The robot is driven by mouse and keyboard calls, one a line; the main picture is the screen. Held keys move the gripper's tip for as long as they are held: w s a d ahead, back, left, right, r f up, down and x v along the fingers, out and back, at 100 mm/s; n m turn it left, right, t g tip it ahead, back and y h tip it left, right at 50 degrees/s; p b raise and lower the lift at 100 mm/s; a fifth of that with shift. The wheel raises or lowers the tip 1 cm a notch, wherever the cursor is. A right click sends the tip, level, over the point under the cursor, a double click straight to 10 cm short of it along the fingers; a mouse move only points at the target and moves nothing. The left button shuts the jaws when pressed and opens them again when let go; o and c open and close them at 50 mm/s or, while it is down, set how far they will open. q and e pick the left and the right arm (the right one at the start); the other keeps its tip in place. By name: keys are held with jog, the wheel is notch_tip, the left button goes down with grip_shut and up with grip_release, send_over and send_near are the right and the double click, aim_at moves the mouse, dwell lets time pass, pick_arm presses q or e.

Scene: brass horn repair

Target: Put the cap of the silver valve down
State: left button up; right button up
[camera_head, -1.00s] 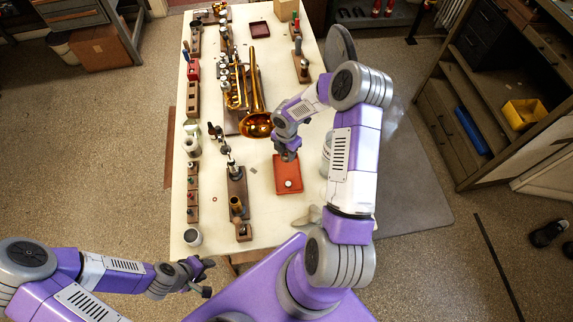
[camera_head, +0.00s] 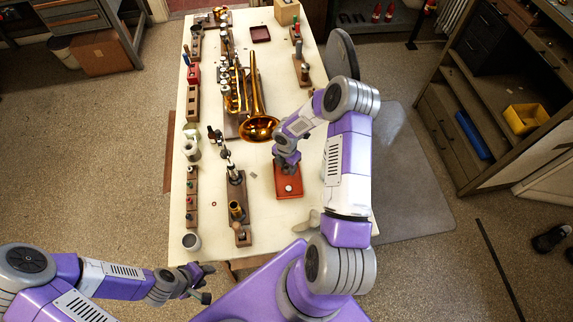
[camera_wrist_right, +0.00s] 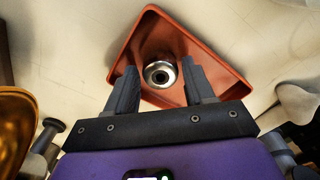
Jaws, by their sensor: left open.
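A round silver cap with a dark centre (camera_wrist_right: 159,74) lies in a red-orange tray (camera_wrist_right: 220,62). In the head view the cap (camera_head: 289,188) shows as a small pale disc in the tray (camera_head: 281,193). My right gripper (camera_wrist_right: 160,88) is above the tray, its two fingers spread on either side of the cap with a visible gap. In the head view the right gripper (camera_head: 288,171) is over the far part of the tray. My left gripper (camera_head: 209,283) is open and empty off the table's near left corner. I cannot tell which part is the silver valve itself.
A brass horn (camera_head: 257,125) lies beyond the tray. A long wooden stand (camera_head: 236,190) with metal parts is left of it. Table between tray and stand is mostly bare.

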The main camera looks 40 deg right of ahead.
jog(key=shift+o, duration=0.7)
jog(key=shift+r, duration=0.2)
notch_tip(320, 180, up, 12)
jog(key=p, duration=0.2)
